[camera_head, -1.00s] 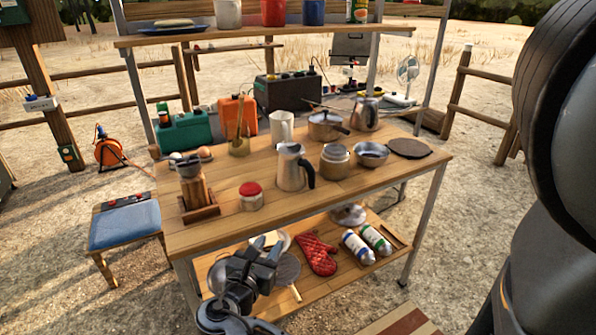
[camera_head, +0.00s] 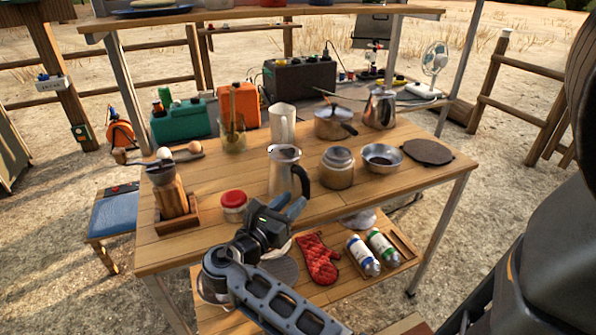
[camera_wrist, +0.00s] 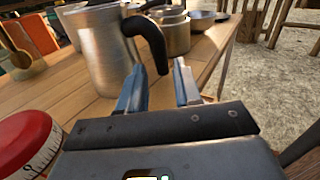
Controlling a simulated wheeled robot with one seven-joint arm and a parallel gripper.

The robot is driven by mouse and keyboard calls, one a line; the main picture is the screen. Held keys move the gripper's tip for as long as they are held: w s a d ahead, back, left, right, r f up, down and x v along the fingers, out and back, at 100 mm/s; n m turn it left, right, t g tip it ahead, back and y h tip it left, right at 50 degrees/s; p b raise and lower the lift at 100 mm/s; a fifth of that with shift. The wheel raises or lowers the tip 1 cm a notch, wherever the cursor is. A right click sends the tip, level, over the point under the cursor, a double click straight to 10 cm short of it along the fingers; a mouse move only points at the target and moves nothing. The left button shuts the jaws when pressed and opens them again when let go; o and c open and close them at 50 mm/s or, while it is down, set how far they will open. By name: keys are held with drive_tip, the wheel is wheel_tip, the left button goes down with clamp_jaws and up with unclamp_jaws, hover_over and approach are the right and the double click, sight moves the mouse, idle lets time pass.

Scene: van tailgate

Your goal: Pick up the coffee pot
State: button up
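The coffee pot (camera_head: 283,174) is a silver metal pot with a black handle, standing upright near the table's front middle. In the wrist view the pot (camera_wrist: 100,55) is just ahead and left, with its black handle (camera_wrist: 150,40) pointing right and toward me. My gripper (camera_head: 288,207) is just in front of the pot, near the front edge of the table. In the wrist view my gripper (camera_wrist: 158,82) has its two fingers spread apart, with nothing held between them. The lower end of the handle appears just beyond the fingers; I cannot tell whether they touch.
A white pitcher (camera_head: 282,124) and a saucepan (camera_head: 334,123) are behind. The lower shelf holds a red mitt (camera_head: 318,259) and bottles.

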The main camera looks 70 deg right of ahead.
sight(304, 189)
drive_tip(key=shift+x, duration=3.55)
clamp_jaws()
drive_tip(key=shift+r, duration=0.1)
